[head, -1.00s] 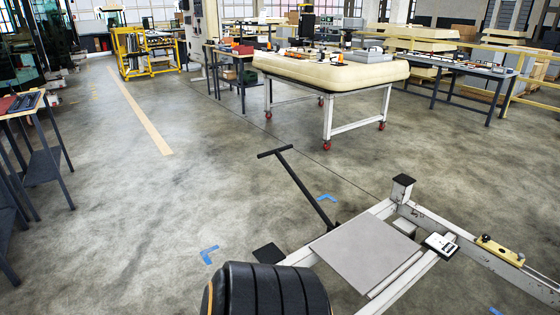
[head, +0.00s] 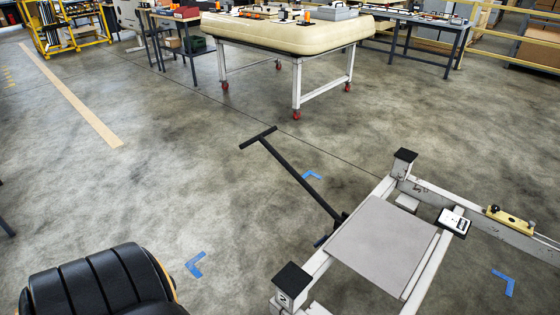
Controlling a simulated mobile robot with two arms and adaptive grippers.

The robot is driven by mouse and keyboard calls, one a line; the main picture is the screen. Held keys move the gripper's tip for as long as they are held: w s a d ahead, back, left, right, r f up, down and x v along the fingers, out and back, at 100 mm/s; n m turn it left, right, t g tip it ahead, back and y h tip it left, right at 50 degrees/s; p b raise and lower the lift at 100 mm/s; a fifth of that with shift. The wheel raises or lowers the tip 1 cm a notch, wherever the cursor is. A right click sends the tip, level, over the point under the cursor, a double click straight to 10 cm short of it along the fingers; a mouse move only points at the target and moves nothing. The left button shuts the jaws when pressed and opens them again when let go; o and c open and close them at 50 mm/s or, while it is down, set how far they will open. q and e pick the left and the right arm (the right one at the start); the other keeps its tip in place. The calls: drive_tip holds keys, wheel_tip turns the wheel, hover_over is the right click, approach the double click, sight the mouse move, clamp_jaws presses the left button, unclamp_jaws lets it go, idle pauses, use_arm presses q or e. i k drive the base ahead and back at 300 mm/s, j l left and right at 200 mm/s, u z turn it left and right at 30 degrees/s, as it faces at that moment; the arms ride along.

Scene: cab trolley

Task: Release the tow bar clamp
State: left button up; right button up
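A black tow bar (head: 295,172) with a T-shaped handle leans up and away from the left side of a white trolley frame (head: 431,272). Its foot meets the frame at a dark joint (head: 341,217). A small blue piece shows beside this joint; I cannot tell what it is. No part is clearly recognisable as the clamp. A cream block (head: 510,219) with a dark knob sits on the right rail, and a white box (head: 453,222) with a dark face sits left of it. Neither of my grippers is in view.
A grey plate (head: 382,247) covers part of the frame. Black-topped posts (head: 405,155) (head: 292,278) stand at its corners. Blue floor marks (head: 195,265) lie around it. A wheeled table with a cream top (head: 290,35) stands behind. Floor left of the tow bar is open.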

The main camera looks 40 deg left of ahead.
sight(317, 244)
drive_tip(key=j+u, duration=0.1)
drive_tip(key=j, duration=2.15)
drive_tip(key=i+j+z, duration=0.1)
drive_tip(key=z, duration=0.45)
drive_tip(key=i+j+z, duration=0.15)
drive_tip(key=j+z, duration=0.2)
drive_tip(key=j, duration=0.6)
drive_tip(key=j+z, duration=0.4)
drive_tip(key=j, duration=1.85)
